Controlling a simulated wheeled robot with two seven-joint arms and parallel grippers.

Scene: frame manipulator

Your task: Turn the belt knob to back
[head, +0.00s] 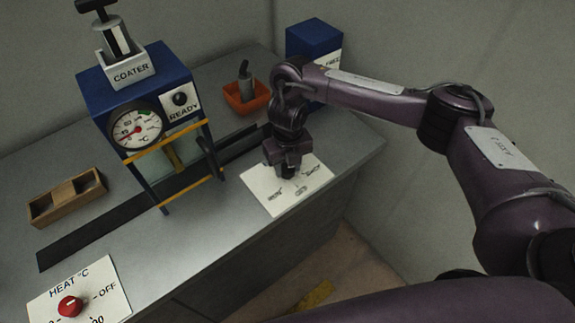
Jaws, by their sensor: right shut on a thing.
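A white label plate (264,198) lies on the grey bench near its front right edge. Its printed words are too small and partly covered to read. My right gripper (288,173) points down over the middle of this plate, shut on the belt knob. The knob is almost wholly hidden by the fingers, so which way it points cannot be told. The dark belt (75,242) runs along the bench under the blue coater machine (151,79). My left gripper is out of the picture.
A red heat knob (70,306) sits on a white plate at the lower left. A wooden tray (50,208) stands left of the coater. An orange bin (240,103) and a blue box (307,40) stand behind my right gripper. Bare bench lies between heat plate and label plate.

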